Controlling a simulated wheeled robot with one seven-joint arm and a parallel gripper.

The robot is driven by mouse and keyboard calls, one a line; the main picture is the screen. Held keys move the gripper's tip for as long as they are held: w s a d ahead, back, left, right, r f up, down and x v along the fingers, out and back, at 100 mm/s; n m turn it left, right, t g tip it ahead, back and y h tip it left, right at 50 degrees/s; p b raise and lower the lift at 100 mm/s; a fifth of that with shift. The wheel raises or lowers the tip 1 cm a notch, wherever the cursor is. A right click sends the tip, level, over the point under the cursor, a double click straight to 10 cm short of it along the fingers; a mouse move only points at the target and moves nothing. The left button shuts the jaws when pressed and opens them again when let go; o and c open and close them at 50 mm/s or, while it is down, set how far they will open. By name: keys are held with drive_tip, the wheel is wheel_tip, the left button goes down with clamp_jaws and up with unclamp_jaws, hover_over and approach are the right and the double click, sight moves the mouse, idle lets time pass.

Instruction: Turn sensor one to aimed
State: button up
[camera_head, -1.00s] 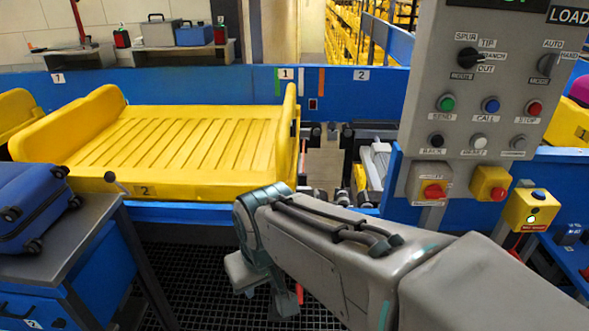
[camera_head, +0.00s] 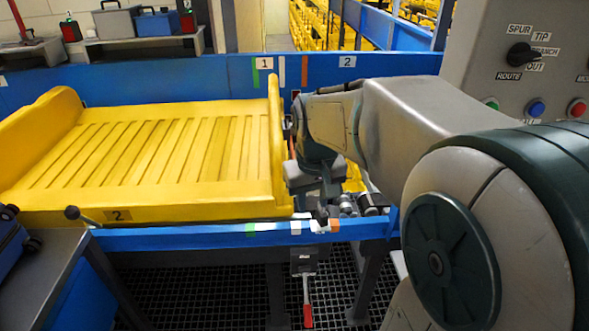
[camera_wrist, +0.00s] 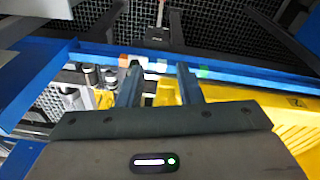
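My gripper (camera_head: 322,208) points down just above the near blue rail (camera_head: 190,238), to the right of tray 2 (camera_head: 110,214). In the wrist view my gripper (camera_wrist: 158,72) has its two fingers apart, with nothing clearly held between them. Green, white (camera_head: 295,227) and orange marks sit on the near rail; the white mark (camera_wrist: 160,65) shows between the fingertips in the wrist view. A "1" label (camera_head: 264,64) with similar stripes is on the far rail. I cannot clearly make out sensor one or its aim; my gripper and arm cover that area.
A control panel (camera_head: 500,85) with a knob and buttons stands at the right. A red-handled lever (camera_head: 308,313) hangs below the near rail. A grey table (camera_head: 52,262) with a blue suitcase (camera_head: 14,245) is at the left. Rollers (camera_head: 370,205) lie right of the tray.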

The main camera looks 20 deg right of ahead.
drive_tip(key=w+d+f+g, duration=0.1)
drive_tip(key=w+d, duration=0.4)
drive_tip(key=w, duration=0.5)
hover_over(322, 214)
drive_tip(key=w, duration=0.2)
wheel_tip(322, 214, down, 3)
drive_tip(key=shift+n+g+y, duration=0.3)
drive_tip(key=shift+g, duration=0.1)
drive_tip(key=f, duration=1.4)
drive_tip(key=shift+s+d, duration=0.15)
drive_tip(key=shift+d, duration=0.05)
drive_tip(key=shift+r, duration=0.1)
clamp_jaws()
